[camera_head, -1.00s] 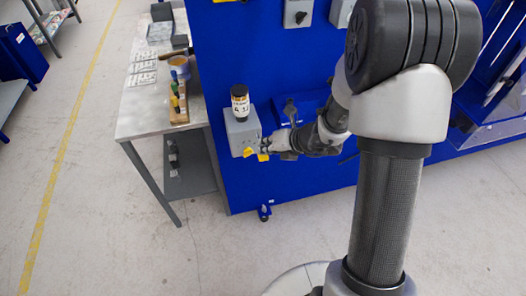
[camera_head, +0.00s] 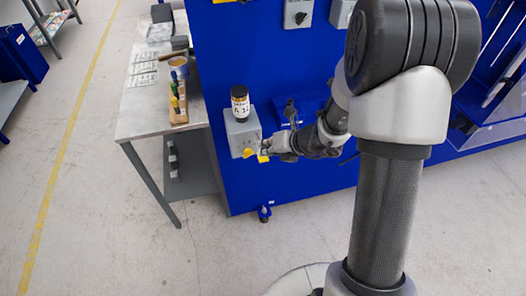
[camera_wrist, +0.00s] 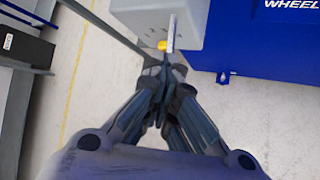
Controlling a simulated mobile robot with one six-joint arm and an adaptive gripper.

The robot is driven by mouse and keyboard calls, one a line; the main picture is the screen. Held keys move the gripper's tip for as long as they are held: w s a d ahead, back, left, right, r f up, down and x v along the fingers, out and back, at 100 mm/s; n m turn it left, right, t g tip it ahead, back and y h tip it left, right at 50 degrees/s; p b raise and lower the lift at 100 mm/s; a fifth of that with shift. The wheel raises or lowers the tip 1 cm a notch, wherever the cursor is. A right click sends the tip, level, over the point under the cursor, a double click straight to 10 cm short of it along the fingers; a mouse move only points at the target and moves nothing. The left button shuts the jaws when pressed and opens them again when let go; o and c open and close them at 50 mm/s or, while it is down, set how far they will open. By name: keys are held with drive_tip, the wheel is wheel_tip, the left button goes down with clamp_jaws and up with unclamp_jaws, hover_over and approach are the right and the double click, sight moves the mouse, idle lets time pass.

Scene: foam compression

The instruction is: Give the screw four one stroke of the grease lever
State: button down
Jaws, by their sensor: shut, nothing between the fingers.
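In the head view a grey grease unit box (camera_head: 241,131) is mounted at the left end of the blue panel. A dark cartridge with a white and yellow label (camera_head: 240,104) stands upright on it. Two small yellow parts show low at the box, one on its front (camera_head: 249,153) and one by my fingertips (camera_head: 263,158). My gripper (camera_head: 269,151) is shut and empty just right of the box. In the wrist view the grease lever (camera_wrist: 171,36) is a narrow grey bar beside a yellow knob (camera_wrist: 162,45). My shut fingertips (camera_wrist: 165,64) are just below it; contact cannot be told.
The blue panel (camera_head: 290,185) stands behind my arm. A metal table (camera_head: 140,115) to the left holds a wooden rack of tools (camera_head: 178,103) and a tin (camera_head: 179,66). The floor (camera_head: 110,225) in front is clear, with a yellow line at left.

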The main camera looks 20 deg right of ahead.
drive_tip(key=shift+r+p, duration=1.45)
drive_tip(key=shift+r, duration=0.2)
wheel_tip(320, 180, up, 5)
drive_tip(key=p, duration=0.4)
drive_tip(key=shift+p, duration=0.3)
